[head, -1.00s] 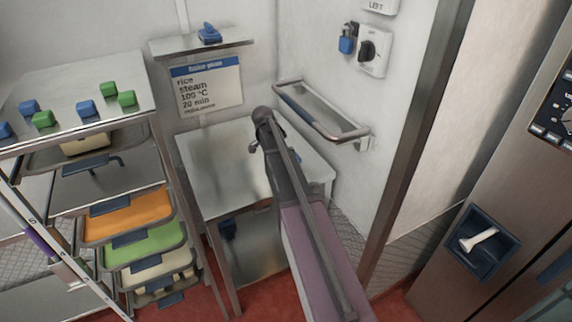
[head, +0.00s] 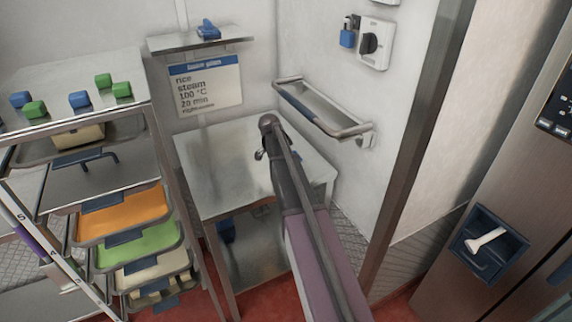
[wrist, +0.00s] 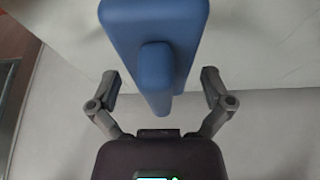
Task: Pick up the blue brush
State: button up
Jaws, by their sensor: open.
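A blue object with a broad block and a narrower raised part (wrist: 155,50), which I take to be the blue brush, fills the upper middle of the wrist view. Its narrow end reaches down between the two fingers of my gripper (wrist: 160,82). The fingers are spread, with a visible gap on each side of the blue piece. In the head view my arm reaches over the steel table, and the fingers are mostly hidden. Blue items show there on the wall shelf (head: 208,30) and under the table (head: 227,231); I cannot tell which matches the wrist view.
A wall rail (head: 325,107) is close to the right of my arm. A tray rack (head: 125,205) with several trays stands at left. A steel cabinet (head: 470,190) is at right.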

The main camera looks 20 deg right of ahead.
dwell(0.3)
jog(key=c, duration=1.3)
jog(key=shift+r, duration=0.2)
notch_tip(320, 180, up, 4)
jog(key=p, duration=0.4)
jog(key=shift+f, duration=0.15)
jog(key=s+a, duration=0.1)
jog(key=s, duration=0.4)
jog(key=s+a, duration=0.2)
jog(key=s, duration=0.3)
jog(key=s+a+r+p, duration=0.1)
jog(key=s, duration=0.4)
jog(key=shift+s+a, duration=0.2)
jog(key=shift+a, duration=0.05)
